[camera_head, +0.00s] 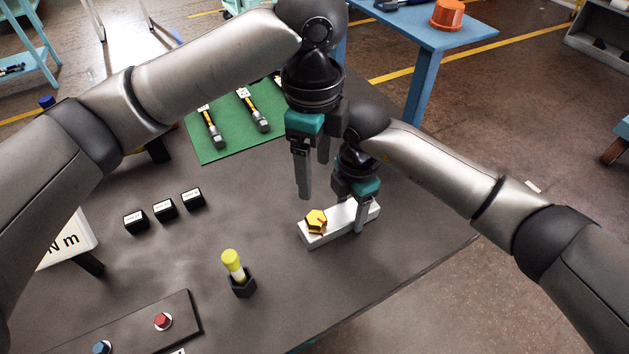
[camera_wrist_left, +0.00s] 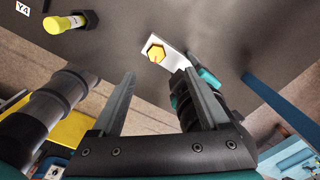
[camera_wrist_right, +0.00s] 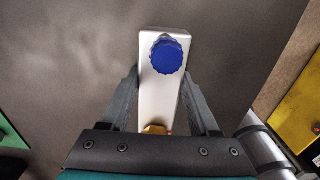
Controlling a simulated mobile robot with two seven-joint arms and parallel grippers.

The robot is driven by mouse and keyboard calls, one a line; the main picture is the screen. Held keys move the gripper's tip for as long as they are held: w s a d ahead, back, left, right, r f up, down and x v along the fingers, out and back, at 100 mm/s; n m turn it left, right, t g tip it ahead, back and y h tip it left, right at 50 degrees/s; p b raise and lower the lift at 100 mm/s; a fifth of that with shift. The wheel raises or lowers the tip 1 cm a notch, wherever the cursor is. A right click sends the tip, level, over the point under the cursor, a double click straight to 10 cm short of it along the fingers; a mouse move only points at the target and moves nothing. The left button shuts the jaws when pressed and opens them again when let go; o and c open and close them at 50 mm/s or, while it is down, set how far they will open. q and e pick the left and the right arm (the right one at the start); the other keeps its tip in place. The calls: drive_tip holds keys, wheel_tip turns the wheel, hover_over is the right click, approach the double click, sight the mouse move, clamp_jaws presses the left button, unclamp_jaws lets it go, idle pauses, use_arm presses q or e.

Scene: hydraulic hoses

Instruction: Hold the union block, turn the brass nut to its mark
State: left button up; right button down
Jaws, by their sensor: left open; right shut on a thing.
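The union block (camera_head: 345,222) is a pale, oblong block lying on the dark table. The brass nut (camera_head: 316,221), hexagonal and yellow, sits on its near-left end. My right gripper (camera_head: 350,207) is shut across the block; in the right wrist view the fingers flank the block (camera_wrist_right: 158,100). That view shows a blue ribbed knob (camera_wrist_right: 166,56) at one end and part of the brass nut (camera_wrist_right: 155,129) at the other. My left gripper (camera_head: 312,178) is open and empty above the nut. In the left wrist view the nut (camera_wrist_left: 154,51) appears between and beyond its fingertips. I cannot make out the mark.
A yellow-topped marker in a black hex holder (camera_head: 239,284) stands front left. Several black labelled boxes (camera_head: 164,210) are further left. A button panel (camera_head: 140,330) lies in front. A green mat (camera_head: 221,146) with hammer-like tools is behind. The table edge runs close on the right.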

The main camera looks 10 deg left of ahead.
use_arm(q)
drive_tip(key=w+a+f+n+t+h, duration=0.2)
drive_tip(key=w+n+t, duration=0.2)
drive_tip(key=w, duration=0.3)
drive_tip(key=w+a+f+n+t+h, duration=0.2)
drive_tip(key=w+n+t, duration=0.15)
drive_tip(key=w, duration=0.35)
drive_tip(key=m+g+h, duration=0.2)
drive_tip(key=g+h, duration=0.3)
drive_tip(key=h, duration=0.4)
approach(312, 218)
drive_tip(key=shift+t, duration=0.25)
drive_tip(key=x, duration=1)
drive_tip(key=shift+d+f, duration=0.25)
drive_tip(key=shift+d, duration=0.1)
clamp_jaws()
